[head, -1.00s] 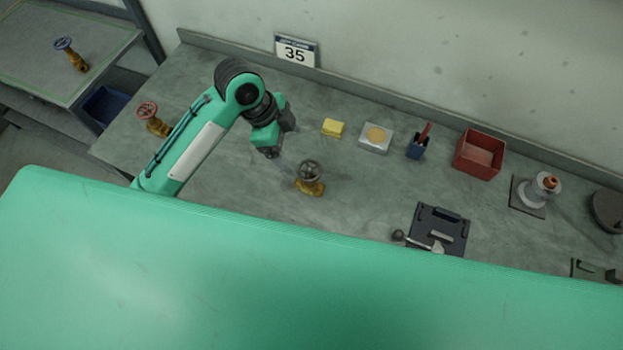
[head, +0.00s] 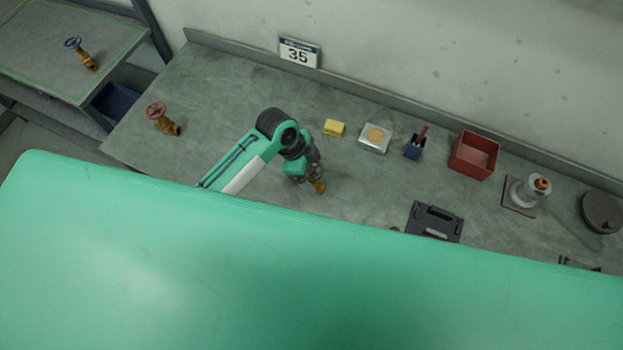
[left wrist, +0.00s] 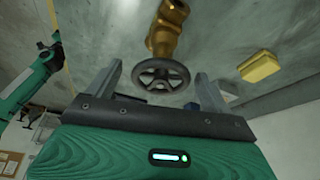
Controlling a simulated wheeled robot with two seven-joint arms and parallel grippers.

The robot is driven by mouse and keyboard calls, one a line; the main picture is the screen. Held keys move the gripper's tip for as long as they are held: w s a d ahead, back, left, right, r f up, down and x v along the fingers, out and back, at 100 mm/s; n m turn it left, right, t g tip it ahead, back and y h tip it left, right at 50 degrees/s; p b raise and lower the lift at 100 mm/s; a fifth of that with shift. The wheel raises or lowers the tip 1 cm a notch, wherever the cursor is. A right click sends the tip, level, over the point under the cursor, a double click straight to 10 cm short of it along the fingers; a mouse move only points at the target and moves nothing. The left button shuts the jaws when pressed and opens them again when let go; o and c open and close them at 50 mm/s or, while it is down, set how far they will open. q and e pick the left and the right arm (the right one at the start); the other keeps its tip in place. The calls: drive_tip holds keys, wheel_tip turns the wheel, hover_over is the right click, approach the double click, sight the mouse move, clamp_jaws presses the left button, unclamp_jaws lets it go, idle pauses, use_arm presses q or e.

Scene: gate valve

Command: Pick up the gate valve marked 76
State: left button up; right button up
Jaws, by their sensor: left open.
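A brass gate valve (head: 319,187) with a grey handwheel stands on the grey bench, partly hidden by my left gripper (head: 312,170) in the head view. In the left wrist view, its brass body (left wrist: 167,30) is at the top and its dark handwheel (left wrist: 161,74) lies between the two spread fingers of my left gripper (left wrist: 160,88). The gripper is open, with space between each finger and the wheel. Another brass valve (head: 166,123) with a red handwheel is at the bench's left end. A blue-wheeled valve (head: 86,58) is on the other table. No number 76 is readable.
A yellow block (head: 334,128), a scale-like plate (head: 376,137), a blue pen cup (head: 414,149) and a red bin (head: 474,155) stand behind and right. A sign (head: 299,53) reads 35. A green arm (left wrist: 30,80) shows at left in the wrist view; its end is unclear.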

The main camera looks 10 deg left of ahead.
use_arm(q)
drive_tip(key=shift+w, duration=0.1)
clamp_jaws()
idle(0.4)
